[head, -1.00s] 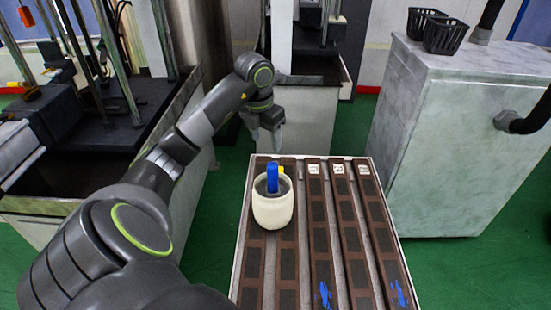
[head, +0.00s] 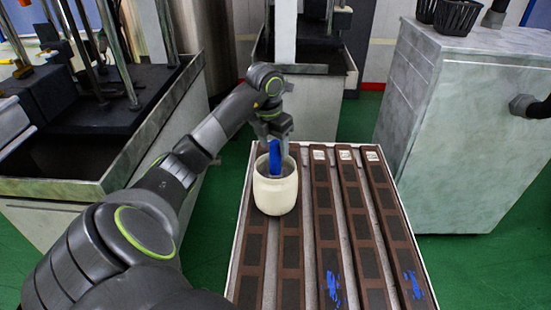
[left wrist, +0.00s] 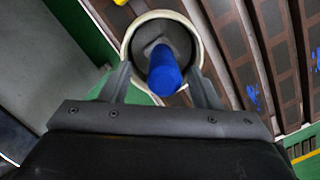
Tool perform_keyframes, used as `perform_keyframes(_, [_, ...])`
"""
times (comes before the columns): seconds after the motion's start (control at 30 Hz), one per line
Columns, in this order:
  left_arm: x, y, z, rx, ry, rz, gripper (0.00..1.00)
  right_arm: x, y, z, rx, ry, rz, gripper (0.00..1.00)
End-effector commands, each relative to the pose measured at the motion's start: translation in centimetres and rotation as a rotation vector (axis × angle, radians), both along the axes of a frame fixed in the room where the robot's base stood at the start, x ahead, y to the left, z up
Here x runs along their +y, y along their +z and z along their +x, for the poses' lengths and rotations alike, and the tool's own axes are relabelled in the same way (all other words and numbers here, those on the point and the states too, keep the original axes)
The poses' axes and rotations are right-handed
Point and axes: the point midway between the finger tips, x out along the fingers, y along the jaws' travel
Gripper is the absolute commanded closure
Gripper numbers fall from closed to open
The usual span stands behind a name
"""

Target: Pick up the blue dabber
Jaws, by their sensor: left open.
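The blue dabber (head: 275,158) stands in a cream pot (head: 275,195), its blue handle rising above the rim. The pot is on the tray near its far left part. My left gripper (head: 274,138) is open at the far side of the handle in the head view. In the left wrist view the blue dabber (left wrist: 164,72) shows between the two fingers of my left gripper (left wrist: 164,85), with the cream pot (left wrist: 135,40) behind it. Whether the fingers touch the handle cannot be told. My right gripper is not in view.
The tray (head: 231,275) holds several long brown mould strips (head: 325,215), some with blue marks and white labels. A grey cabinet (head: 465,120) with black baskets (head: 457,16) stands at right. A machine with a dark bed (head: 90,125) is at left. Green floor lies between.

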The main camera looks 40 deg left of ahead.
Motion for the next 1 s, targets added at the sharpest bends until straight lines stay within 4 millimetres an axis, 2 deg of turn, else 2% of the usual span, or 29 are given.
perform_keyframes(0.13, [-0.5, -1.9, 0.2, 0.005, 0.0, -0.005, 0.44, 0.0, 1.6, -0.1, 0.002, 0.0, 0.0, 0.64])
perform_keyframes(0.3, [-0.4, -4.1, 0.6, 0.003, 0.001, -0.002, 0.44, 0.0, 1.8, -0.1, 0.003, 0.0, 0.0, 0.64])
perform_keyframes(0.57, [-0.4, -4.5, 0.7, 0.0, 0.0, -0.001, 0.44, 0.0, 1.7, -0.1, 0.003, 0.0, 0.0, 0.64])
perform_keyframes(0.67, [-0.4, -4.5, 0.6, 0.0, 0.0, -0.001, 0.55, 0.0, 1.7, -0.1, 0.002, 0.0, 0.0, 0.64])
perform_keyframes(0.93, [-0.4, -4.5, 0.6, 0.0, 0.0, 0.0, 0.9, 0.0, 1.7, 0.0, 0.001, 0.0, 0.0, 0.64])
perform_keyframes(1.0, [-0.3, -4.4, 0.7, 0.0, 0.0, 0.0, 0.92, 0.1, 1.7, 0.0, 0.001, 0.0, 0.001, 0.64])
